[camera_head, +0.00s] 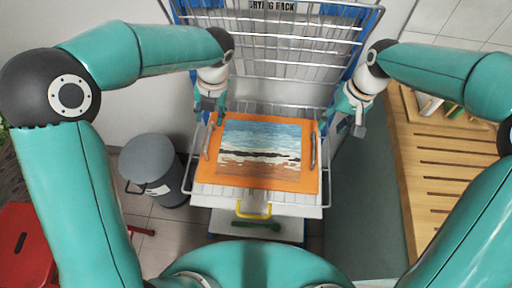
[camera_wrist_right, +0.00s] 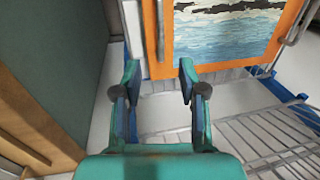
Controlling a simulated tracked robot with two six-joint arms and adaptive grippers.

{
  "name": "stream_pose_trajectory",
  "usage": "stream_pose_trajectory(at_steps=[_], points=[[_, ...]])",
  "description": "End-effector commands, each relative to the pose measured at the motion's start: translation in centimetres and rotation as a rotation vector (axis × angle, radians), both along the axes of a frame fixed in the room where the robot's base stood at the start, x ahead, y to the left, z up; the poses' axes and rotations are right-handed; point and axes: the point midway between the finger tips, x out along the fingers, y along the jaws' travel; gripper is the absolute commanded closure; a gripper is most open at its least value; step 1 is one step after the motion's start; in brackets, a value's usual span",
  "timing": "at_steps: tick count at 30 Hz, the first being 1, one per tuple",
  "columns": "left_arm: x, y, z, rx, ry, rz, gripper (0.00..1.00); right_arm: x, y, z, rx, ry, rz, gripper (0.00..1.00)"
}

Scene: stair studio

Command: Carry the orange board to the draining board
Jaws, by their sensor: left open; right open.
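The orange board (camera_head: 308,178) carries a painted seascape and lies flat on the lower shelf of the wire drying rack. A metal handle stands at each side, the left one (camera_head: 209,141) and the right one (camera_head: 313,150). My left gripper (camera_head: 209,108) is open just beyond the left handle, near the board's far left corner. My right gripper (camera_head: 341,122) is open and empty, to the right of the board's far right corner. In the right wrist view the board (camera_wrist_right: 225,62) and its handle (camera_wrist_right: 160,28) lie ahead of the open fingers (camera_wrist_right: 157,74). The slatted wooden draining board (camera_head: 436,165) is at the right.
The wire drying rack (camera_head: 285,28) rises behind the board. A grey pedal bin (camera_head: 152,158) stands left of it and a red stool (camera_head: 22,238) is at the lower left. A grey-green panel (camera_head: 365,215) fills the space between rack and draining board.

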Motion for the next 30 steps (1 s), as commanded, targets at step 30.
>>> stream_pose_trajectory(at_steps=[30], points=[[0.0,2.4,-12.3,-0.002,-0.001,-0.001,0.59,0.0,2.4,-12.3,0.001,0.0,-0.001,0.59]])
